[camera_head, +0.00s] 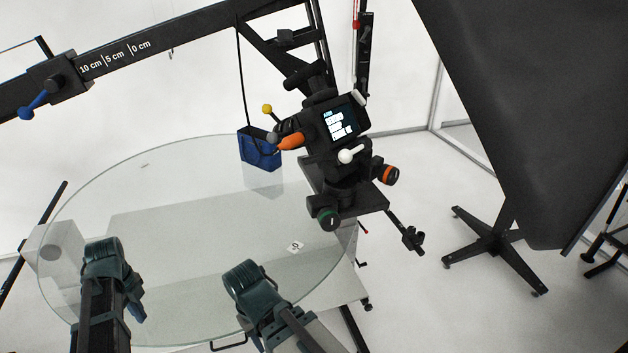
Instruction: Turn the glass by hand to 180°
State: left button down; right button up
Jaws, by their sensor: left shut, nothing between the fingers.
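The round glass plate (190,185) of the turntable lies flat, filling the lower left and middle of the head view. A small white label (295,248) with a dark mark, which looks like a 0, sits near its right front edge. My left gripper (102,252) shows over the front left part of the glass and is shut with nothing in it. My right gripper (243,278) shows over the front middle of the glass, left of the label. Its finger opening is not clear. I cannot tell whether either gripper touches the glass.
A camera (335,135) on a black mount stands at the glass's far right edge. A blue box (260,150) hangs beside it. A black beam (150,45) with centimetre marks crosses above. A large black panel (530,110) and a stand (497,240) are at right.

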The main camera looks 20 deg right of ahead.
aim_at(132, 318)
pick_arm(q)
jog(key=shift+w+a, duration=0.35)
jog(key=shift+a, duration=0.4)
jog(key=shift+w+a, duration=0.35)
jog(key=shift+a, duration=0.35)
jog(key=shift+w+a, duration=0.4)
jog(key=shift+a, duration=0.4)
jog(key=shift+w+a, duration=0.35)
jog(key=shift+a, duration=0.4)
jog(key=shift+w+a, duration=0.5)
jog(key=shift+a, duration=0.3)
jog(key=shift+w+a, duration=0.5)
jog(key=shift+a, duration=0.25)
jog(key=shift+w+a, duration=0.1)
jog(key=shift+w+a+f, duration=0.1)
jog(key=shift+w+a, duration=0.35)
jog(key=shift+a, duration=0.25)
jog(key=shift+w+a, duration=0.45)
jog(key=shift+a, duration=0.2)
